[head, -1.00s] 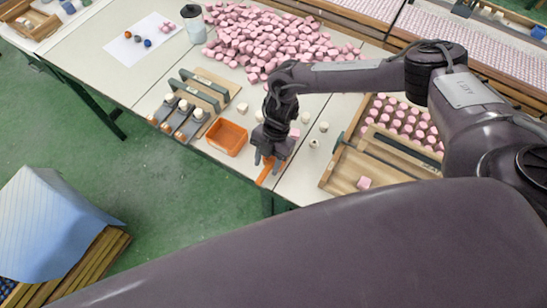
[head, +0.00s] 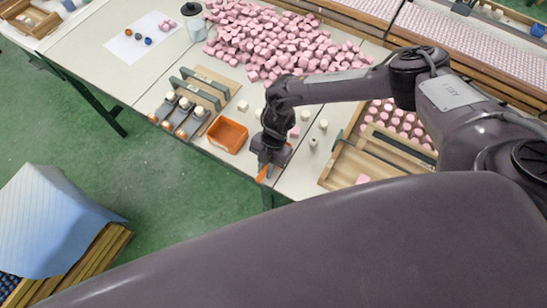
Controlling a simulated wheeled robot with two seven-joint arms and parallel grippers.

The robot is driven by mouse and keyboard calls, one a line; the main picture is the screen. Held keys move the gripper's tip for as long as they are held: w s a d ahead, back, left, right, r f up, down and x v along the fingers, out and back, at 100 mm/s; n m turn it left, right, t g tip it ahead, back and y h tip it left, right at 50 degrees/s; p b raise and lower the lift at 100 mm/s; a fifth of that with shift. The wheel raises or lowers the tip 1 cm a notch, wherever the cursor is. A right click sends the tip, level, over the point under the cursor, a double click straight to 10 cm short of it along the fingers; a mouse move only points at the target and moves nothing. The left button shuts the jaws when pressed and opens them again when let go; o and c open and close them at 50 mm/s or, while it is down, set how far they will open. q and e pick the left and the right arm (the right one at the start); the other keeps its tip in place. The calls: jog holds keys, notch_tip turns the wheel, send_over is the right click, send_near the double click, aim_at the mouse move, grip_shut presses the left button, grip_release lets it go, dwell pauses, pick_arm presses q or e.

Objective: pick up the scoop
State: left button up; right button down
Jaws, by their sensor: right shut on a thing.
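The orange scoop (head: 262,174) lies at the front edge of the table, mostly hidden under my right gripper. Only a short orange end of it shows below the fingers. My right gripper (head: 268,166) points down at the table edge and is shut on the scoop. I cannot tell whether the scoop is lifted off the table. My left gripper is not in view.
An orange bin (head: 228,136) stands just left of my right gripper. Several small white pieces (head: 306,115) and a pink one lie to its right. A wooden tray (head: 345,165) is further right. A pink heap (head: 270,42) lies behind.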

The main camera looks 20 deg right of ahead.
aim_at(266, 168)
jog(key=shift+r, duration=0.15)
notch_tip(266, 168, up, 20)
jog(key=b, duration=0.3)
jog(key=c, duration=2)
grip_release()
grip_shut()
jog(key=shift+d+f, duration=0.1)
jog(key=shift+f, duration=0.1)
